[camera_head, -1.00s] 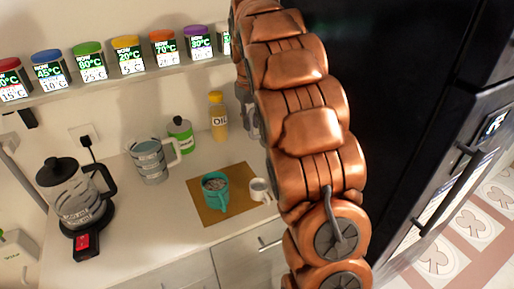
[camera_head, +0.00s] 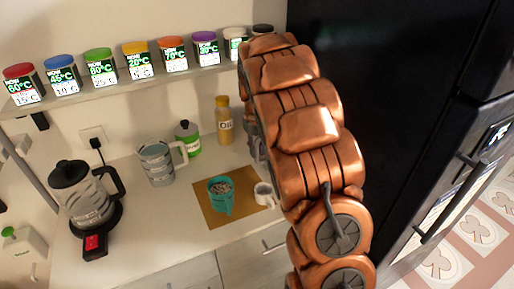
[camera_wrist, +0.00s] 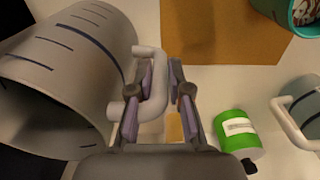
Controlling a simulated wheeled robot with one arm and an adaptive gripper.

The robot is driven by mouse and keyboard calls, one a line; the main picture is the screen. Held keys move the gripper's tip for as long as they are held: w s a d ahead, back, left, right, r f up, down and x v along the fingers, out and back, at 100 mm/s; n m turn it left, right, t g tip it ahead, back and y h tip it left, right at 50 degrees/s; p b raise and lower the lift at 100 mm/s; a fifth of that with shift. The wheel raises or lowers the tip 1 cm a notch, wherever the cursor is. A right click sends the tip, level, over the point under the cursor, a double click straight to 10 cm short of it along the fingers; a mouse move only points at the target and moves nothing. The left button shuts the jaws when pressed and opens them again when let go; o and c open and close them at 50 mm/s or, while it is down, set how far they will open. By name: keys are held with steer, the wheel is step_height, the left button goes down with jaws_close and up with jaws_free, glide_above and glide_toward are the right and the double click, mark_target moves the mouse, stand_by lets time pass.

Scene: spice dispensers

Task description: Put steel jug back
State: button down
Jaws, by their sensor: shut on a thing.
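The steel jug (camera_wrist: 65,75) is a grey cylinder with dark measuring lines and fills the left of the wrist view. My gripper (camera_wrist: 160,85) is shut on its pale handle. In the head view the jug and my fingers are largely hidden behind my arm. I cannot tell how far the jug is above a surface.
On the counter (camera_head: 150,225) stand another marked jug (camera_head: 157,165), a green bottle (camera_head: 187,138), an oil bottle (camera_head: 224,125) and a black-lidded kettle (camera_head: 85,200). A teal mug (camera_head: 220,197) stands on a brown mat (camera_head: 237,213), beside a small white cup (camera_head: 264,195). Spice dispensers (camera_head: 140,65) line the shelf.

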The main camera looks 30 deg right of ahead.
steer(key=shift+f, duration=0.1)
steer(key=c, duration=1.1)
jaws_free()
step_height(320, 180, up, 11)
steer(key=b, duration=0.2)
steer(key=shift+a+b, duration=0.1)
steer(key=shift+b, duration=0.2)
steer(key=shift+r, duration=0.6)
steer(key=shift+a, duration=0.1)
